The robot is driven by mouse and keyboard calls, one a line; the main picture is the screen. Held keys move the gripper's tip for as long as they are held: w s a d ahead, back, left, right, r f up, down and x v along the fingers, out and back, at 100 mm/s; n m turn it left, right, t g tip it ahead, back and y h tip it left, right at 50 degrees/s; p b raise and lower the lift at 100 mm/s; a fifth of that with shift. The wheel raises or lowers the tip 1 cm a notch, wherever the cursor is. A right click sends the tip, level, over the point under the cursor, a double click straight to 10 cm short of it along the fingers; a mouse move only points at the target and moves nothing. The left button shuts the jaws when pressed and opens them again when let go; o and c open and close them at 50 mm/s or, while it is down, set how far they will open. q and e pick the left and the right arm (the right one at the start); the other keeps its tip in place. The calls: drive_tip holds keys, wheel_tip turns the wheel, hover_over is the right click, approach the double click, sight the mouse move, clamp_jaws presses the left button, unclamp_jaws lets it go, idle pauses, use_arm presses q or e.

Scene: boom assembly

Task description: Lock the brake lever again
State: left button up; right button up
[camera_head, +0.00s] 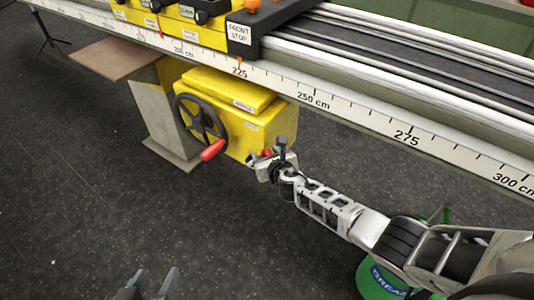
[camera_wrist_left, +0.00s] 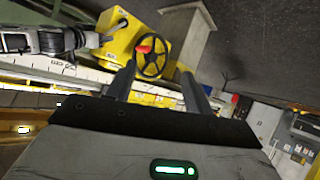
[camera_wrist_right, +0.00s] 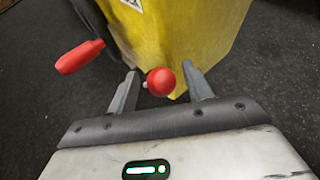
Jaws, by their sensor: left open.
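The brake lever's red ball knob (camera_wrist_right: 161,81) shows between the fingers of my right gripper (camera_wrist_right: 160,69) in the right wrist view. Gaps show on both sides of it, and its stem is hidden. In the head view the knob (camera_head: 267,153) is small and partly covered by my right gripper (camera_head: 272,158), beside the lower right of the yellow housing (camera_head: 230,128). My left gripper (camera_head: 150,281) is open and empty at the bottom of the head view, far from the housing. The left wrist view shows its two fingers (camera_wrist_left: 155,82) apart.
A black handwheel (camera_head: 201,118) with a red handle (camera_head: 213,150) is on the housing, left of the knob. A long rail with a centimetre scale (camera_head: 312,99) runs above. A green grease bucket (camera_head: 375,281) stands under my right arm. The dark floor is clear at left.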

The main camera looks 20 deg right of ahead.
use_arm(q)
drive_tip(key=shift+r, duration=0.1)
use_arm(e)
drive_tip(key=shift+s+d+r+p, duration=0.1)
drive_tip(key=shift+s+r+p, duration=0.15)
drive_tip(key=shift+s+p, duration=0.15)
use_arm(q)
drive_tip(key=p, duration=0.2)
drive_tip(key=r+p, duration=0.1)
drive_tip(key=p, duration=0.1)
drive_tip(key=a+r+p, duration=0.1)
drive_tip(key=p, duration=0.1)
drive_tip(key=shift+s+m+g+y, duration=0.25)
drive_tip(key=shift+m+g+y, duration=0.05)
drive_tip(key=shift+m+g, duration=0.1)
use_arm(e)
drive_tip(key=v, duration=1.5)
drive_tip(key=shift+f, duration=0.1)
